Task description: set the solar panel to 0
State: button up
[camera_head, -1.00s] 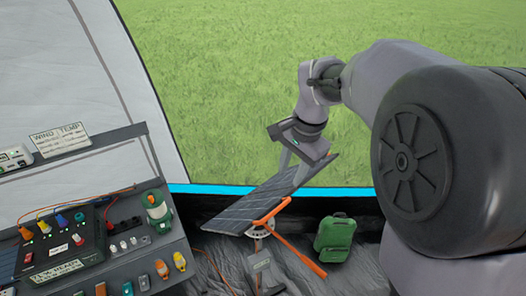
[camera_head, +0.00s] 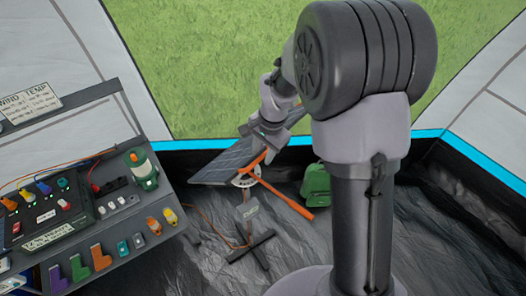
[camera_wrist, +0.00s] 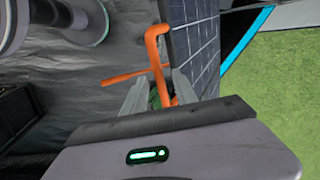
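The solar panel (camera_head: 222,163) is a dark gridded plate, tilted on a stand (camera_head: 250,210) near the tent's far edge. A pale dial (camera_head: 243,181) sits under it; its marks are too small to read. An orange bar with a long handle (camera_head: 292,203) is at the panel's right side. My gripper (camera_head: 262,147) is at the panel's upper right, close to the orange bar. In the wrist view, the fingers of my gripper (camera_wrist: 160,80) are apart, with the orange bar (camera_wrist: 157,55) showing between them and the panel (camera_wrist: 197,45) just to the right. Contact is unclear.
A green backpack (camera_head: 316,184) stands right of the panel. A grey equipment table (camera_head: 130,215) with a lantern (camera_head: 143,170), switches and cables fills the left. Orange cable lies by the stand. The dark floor (camera_head: 440,230) at right is clear.

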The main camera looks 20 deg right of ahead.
grip_shut()
dwell(1.3)
